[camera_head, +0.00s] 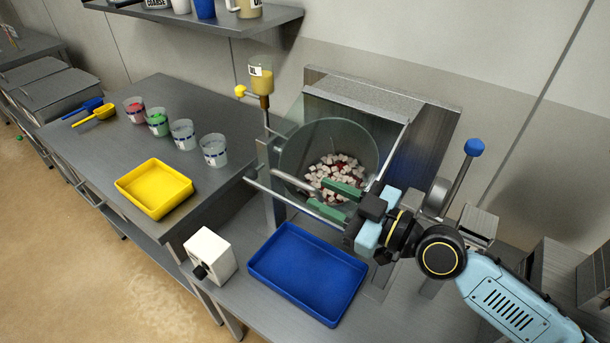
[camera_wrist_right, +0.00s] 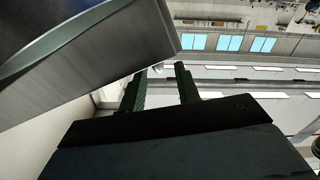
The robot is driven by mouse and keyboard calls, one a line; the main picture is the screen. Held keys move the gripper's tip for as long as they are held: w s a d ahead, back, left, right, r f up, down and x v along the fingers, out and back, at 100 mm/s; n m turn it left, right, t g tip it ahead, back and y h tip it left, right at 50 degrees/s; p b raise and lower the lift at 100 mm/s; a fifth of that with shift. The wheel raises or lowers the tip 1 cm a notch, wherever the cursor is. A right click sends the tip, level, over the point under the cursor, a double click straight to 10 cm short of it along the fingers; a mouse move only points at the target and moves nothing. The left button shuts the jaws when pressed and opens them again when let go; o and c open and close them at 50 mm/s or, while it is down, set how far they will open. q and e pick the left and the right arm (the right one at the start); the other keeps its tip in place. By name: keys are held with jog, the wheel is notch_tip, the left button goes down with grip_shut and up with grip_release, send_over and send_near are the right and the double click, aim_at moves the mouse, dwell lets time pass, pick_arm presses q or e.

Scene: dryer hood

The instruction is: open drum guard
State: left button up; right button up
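The drum (camera_head: 330,155) is a round, greenish see-through bowl holding white and red pieces, below a grey metal hood. A clear guard panel (camera_head: 293,122) appears to stand in front of it; its exact outline is hard to tell. Metal bars (camera_head: 285,207) run across the front of the drum. My right gripper (camera_head: 334,194) is in front of the drum with its green fingers apart, close to the bar ends; I cannot tell whether they touch. In the right wrist view the gripper (camera_wrist_right: 160,80) is open with nothing clearly held between its fingers. My left gripper is not in view.
A blue tray (camera_head: 262,270) lies below the drum, beside a white box with a black knob (camera_head: 211,254). A yellow tray (camera_head: 130,205) and several cups stand on the left table. A blue-knobbed lever (camera_head: 464,170) rises behind my right arm. A grey metal panel (camera_wrist_right: 90,60) fills the wrist view's upper left.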

aim_at(314, 190)
jog(key=shift+p+x, duration=0.6)
jog(key=shift+x, duration=1.95)
grip_shut()
